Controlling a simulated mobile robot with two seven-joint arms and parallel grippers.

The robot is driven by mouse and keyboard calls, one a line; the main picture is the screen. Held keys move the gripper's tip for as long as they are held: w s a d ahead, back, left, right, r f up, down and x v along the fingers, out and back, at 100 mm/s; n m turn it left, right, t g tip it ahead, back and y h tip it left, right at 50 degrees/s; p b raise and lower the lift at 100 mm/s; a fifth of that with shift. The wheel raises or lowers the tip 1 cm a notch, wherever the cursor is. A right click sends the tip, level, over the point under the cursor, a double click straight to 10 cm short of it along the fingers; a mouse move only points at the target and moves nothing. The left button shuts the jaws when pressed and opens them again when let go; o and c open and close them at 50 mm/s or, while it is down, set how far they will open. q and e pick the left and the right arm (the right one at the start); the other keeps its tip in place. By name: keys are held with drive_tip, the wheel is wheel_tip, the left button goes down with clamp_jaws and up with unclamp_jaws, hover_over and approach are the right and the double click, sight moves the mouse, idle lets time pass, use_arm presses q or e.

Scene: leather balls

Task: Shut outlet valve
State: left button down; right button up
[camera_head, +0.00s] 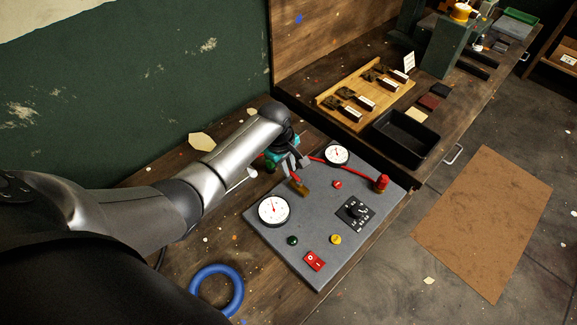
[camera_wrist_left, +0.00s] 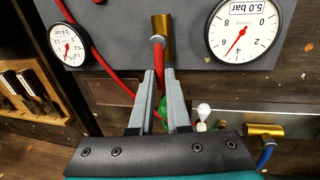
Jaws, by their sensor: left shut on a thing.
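A grey panel (camera_head: 318,235) lies on the bench. A brass valve body (camera_head: 303,192) sits at its far left edge, with a slim red lever (camera_head: 296,180) pointing away from the panel. In the left wrist view the brass body (camera_wrist_left: 162,38) is ahead of my fingers, and the red lever runs back between them. My left gripper (camera_head: 291,163) is shut on this lever; in the wrist view its fingertips (camera_wrist_left: 158,72) hide part of it. A second brass fitting (camera_wrist_left: 264,130) with a blue part shows at right. My right gripper is not in view.
A red hose (camera_head: 333,163) arches close by the gripper. Gauges (camera_head: 274,209) (camera_head: 337,154), a black knob (camera_head: 357,210) and a red switch (camera_head: 314,261) stand on the panel. A blue ring (camera_head: 216,290) lies in front. A black tray (camera_head: 405,139) is at the back right.

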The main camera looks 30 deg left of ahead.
use_arm(q)
drive_tip(key=shift+m, duration=0.3)
drive_tip(key=shift+w+d+m+p, duration=0.15)
drive_tip(key=shift+w+m+p, duration=0.2)
drive_tip(key=shift+m, duration=0.55)
drive_tip(key=shift+w+d+m+h, duration=0.1)
drive_tip(key=shift+w+m+h, duration=0.2)
drive_tip(key=shift+m, duration=0.6)
drive_tip(key=m, duration=0.3)
drive_tip(key=shift+w+d+m+g+b, duration=0.3)
drive_tip(key=shift+w+d+g+b, duration=0.05)
drive_tip(key=shift+w+d+g, duration=0.05)
drive_tip(key=m, duration=0.2)
drive_tip(key=b, duration=0.1)
drive_tip(key=shift+w+d+f+m+g+h, duration=0.1)
drive_tip(key=shift+w+d+m+g+h, duration=0.2)
drive_tip(key=shift+d+m+h, duration=0.1)
drive_tip(key=m, duration=0.1)
drive_tip(key=d+m+b, duration=0.1)
drive_tip(key=m, duration=0.1)
drive_tip(key=shift+w+g, duration=0.15)
drive_tip(key=shift+g, duration=0.15)
drive_tip(key=shift+d+m+g+b, duration=0.2)
drive_tip(key=shift+d+m+b, duration=0.2)
drive_tip(key=shift+m, duration=0.7)
drive_tip(key=shift+d+m+g+b, duration=0.25)
drive_tip(key=shift+m+b, duration=0.15)
drive_tip(key=shift+m, duration=0.7)
